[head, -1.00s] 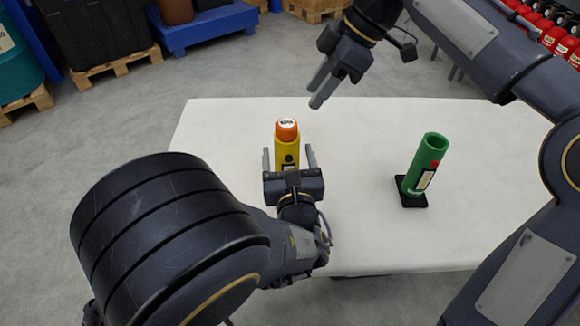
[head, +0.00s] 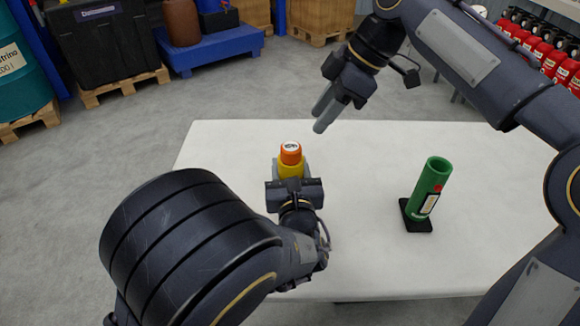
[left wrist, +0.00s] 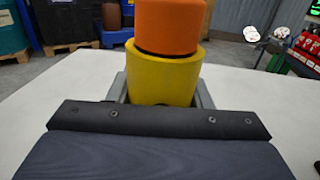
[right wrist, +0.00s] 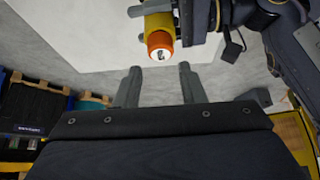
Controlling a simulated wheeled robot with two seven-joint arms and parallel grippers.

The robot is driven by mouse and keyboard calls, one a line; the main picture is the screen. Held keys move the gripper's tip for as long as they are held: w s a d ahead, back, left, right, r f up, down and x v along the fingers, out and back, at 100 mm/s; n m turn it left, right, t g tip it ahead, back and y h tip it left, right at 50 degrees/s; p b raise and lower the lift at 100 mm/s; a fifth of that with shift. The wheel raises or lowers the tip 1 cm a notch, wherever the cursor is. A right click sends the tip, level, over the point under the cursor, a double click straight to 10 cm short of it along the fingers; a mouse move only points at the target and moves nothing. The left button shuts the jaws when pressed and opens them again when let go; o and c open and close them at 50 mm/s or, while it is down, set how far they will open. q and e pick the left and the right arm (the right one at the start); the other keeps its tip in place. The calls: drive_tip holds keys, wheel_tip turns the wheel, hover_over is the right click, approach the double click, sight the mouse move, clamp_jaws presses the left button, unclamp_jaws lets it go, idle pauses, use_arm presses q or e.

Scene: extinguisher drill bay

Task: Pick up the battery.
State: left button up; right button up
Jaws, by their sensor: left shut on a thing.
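My left gripper (head: 291,176) is shut on the yellow sleeve, with a finger on each side. In the left wrist view, the sleeve (left wrist: 162,77) is between the fingers and the orange part (left wrist: 168,25) rises above it. My right gripper (head: 322,112) hangs empty above the table's back edge. Its fingers (right wrist: 157,85) are apart in the right wrist view. The sleeve's lower part is hidden.
A green tube (head: 430,186) stands tilted on a black base (head: 414,218) at the right of the white table (head: 235,150). The table between it and the yellow sleeve is clear. Pallets, a blue platform (head: 205,42) and red extinguishers (head: 548,62) are beyond the table.

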sight(291, 149)
drive_tip(key=shift+o, duration=0.4)
drive_tip(key=shift+o, duration=1.2)
drive_tip(key=shift+s+a, duration=0.1)
drive_tip(key=shift+o, duration=1.3)
drive_tip(key=s+a+n+h, duration=0.1)
drive_tip(key=n, duration=0.2)
drive_tip(key=s+a+n+t+h, duration=0.1)
drive_tip(key=n, duration=0.2)
drive_tip(key=s+a+n+t+h, duration=0.1)
drive_tip(key=s+n, duration=0.1)
drive_tip(key=n, duration=0.1)
drive_tip(key=shift+s+a+r+h, duration=0.1)
drive_tip(key=shift+a+r+h, duration=0.1)
drive_tip(key=shift+r+h, duration=0.1)
wheel_tip(291, 149, up, 2)
drive_tip(key=s+a+n+t+h, duration=0.2)
drive_tip(key=s+n+t, duration=0.15)
drive_tip(key=n, duration=0.55)
drive_tip(key=shift+t, duration=0.25)
drive_tip(key=x, duration=1.1)
drive_tip(key=shift+w+f, duration=0.15)
drive_tip(key=shift+w, duration=0.45)
